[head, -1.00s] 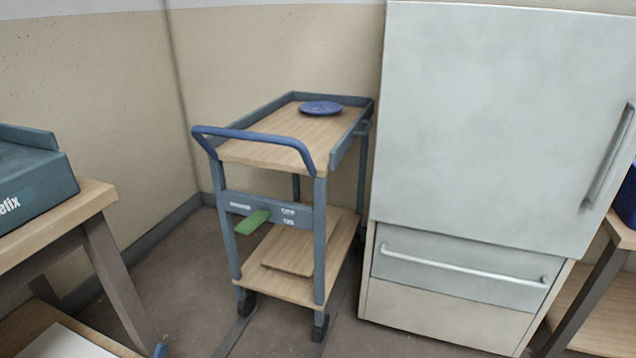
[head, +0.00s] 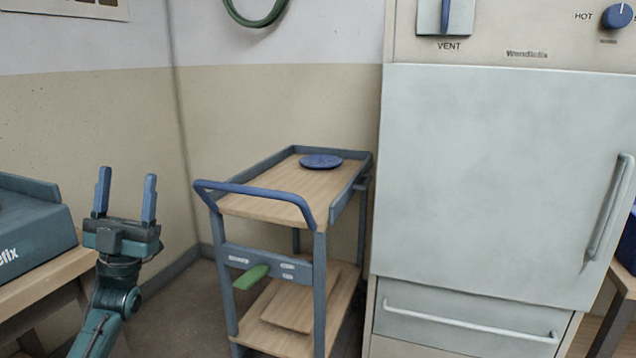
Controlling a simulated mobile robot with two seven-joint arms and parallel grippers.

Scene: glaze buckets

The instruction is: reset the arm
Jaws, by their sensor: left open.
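My left gripper (head: 126,194) is in the head view at the lower left, on its teal arm. Its two blue fingers point up and stand wide apart, with nothing between them. It appears in front of the wall, between the left table and the cart, and looks apart from both. My right gripper is not in view.
A cart (head: 318,222) with a blue handle holds a blue plate (head: 321,161) on its top shelf. A green piece (head: 251,277) sticks out of its front. A large grey-doored cabinet (head: 500,180) stands at right. A table (head: 45,280) bears a teal box (head: 35,228) at left.

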